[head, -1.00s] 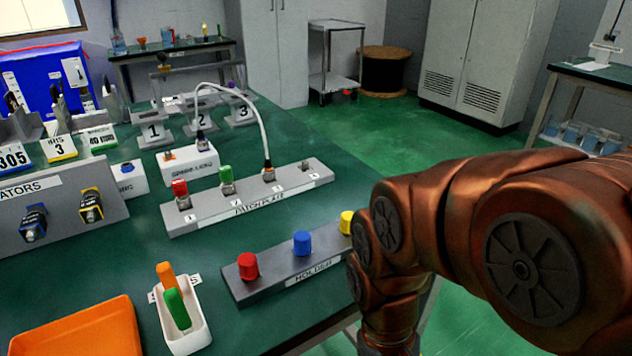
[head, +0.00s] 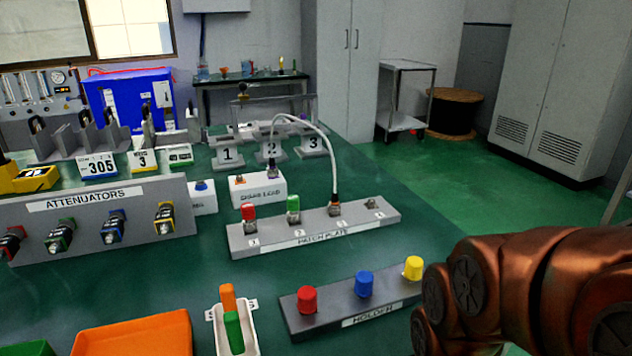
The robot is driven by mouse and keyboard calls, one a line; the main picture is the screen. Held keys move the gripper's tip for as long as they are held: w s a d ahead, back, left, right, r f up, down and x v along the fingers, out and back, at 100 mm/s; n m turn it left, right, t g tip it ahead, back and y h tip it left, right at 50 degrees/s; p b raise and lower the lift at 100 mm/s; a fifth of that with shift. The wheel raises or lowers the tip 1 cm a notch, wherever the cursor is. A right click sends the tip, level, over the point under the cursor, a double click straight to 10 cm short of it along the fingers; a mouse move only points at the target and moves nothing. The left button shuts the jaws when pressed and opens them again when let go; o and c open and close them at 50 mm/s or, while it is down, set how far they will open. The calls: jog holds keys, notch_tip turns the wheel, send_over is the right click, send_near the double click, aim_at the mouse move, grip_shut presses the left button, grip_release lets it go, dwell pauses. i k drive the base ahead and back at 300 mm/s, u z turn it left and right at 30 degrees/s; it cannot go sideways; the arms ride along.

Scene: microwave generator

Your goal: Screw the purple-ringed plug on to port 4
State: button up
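The patch plate (head: 300,236) is a grey bar with a row of ports on the table. Port 4 (head: 375,204), at its right end, is a small bare connector with no cap or plug on it. A white cable (head: 318,128) arches from a dark plug with a purple tint (head: 272,168) at the white spare lead block (head: 252,190) to another plug (head: 335,202) on port 3. Red (head: 249,212) and green (head: 293,204) caps sit on the two left ports. My gripper is out of view; only my copper-coloured arm shows at lower right.
The holder (head: 330,312) carries red, blue and yellow caps in front of the plate. A white tray (head: 249,338) with orange and green items and an orange tray (head: 135,335) lie to the left. The attenuators panel (head: 90,225) stands at left. Numbered stands are behind.

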aim_at(271, 172)
jog(key=u, duration=2.6)
jog(key=k, duration=0.85)
jog(key=z, duration=0.85)
